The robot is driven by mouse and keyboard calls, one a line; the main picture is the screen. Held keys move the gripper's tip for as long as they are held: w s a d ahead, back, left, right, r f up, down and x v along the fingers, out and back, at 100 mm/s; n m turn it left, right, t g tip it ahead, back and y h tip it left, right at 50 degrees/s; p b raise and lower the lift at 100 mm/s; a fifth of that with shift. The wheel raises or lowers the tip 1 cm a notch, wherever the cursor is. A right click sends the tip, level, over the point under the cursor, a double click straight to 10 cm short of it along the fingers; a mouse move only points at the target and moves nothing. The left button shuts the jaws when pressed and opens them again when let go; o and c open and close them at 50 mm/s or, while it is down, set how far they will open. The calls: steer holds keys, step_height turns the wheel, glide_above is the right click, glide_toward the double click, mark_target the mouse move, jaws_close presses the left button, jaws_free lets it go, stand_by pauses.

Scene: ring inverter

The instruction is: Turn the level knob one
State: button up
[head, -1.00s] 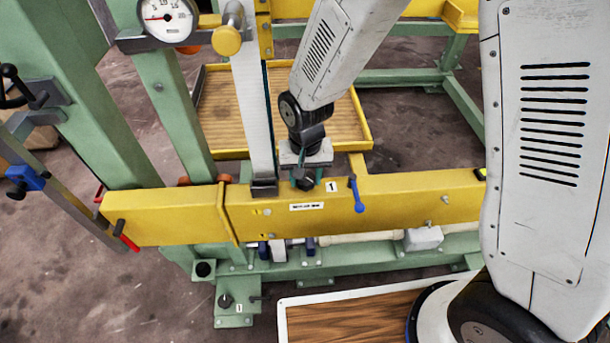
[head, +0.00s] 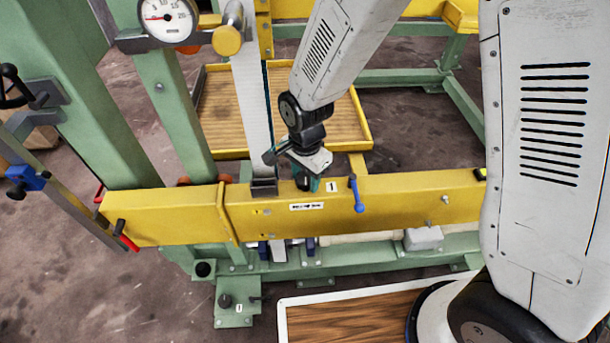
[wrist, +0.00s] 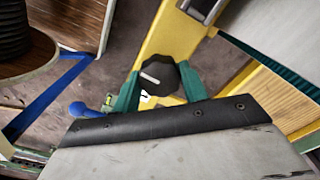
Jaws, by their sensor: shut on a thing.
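A black lobed knob (wrist: 157,77) with a white pointer line sits on the yellow beam (head: 400,199). My gripper (wrist: 160,86) is shut on this knob, with one teal finger on each side of it. In the head view my gripper (head: 308,183) reaches down to the beam's top edge and largely hides the knob. A white "1" label (head: 331,186) is just right of it.
A blue lever (head: 357,195) hangs close to the right of my gripper. A pale vertical strip (head: 252,110) stands close to the left. A second black knob (head: 225,300) is on a green plate low down. A round gauge (head: 168,18) is at upper left.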

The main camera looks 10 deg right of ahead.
mark_target(305, 177)
steer(key=shift+w+m, duration=0.1)
steer(key=shift+m, duration=0.5)
steer(key=o, duration=1)
steer(key=shift+c, duration=0.2)
step_height(305, 177, up, 8)
steer(key=shift+f, duration=0.1)
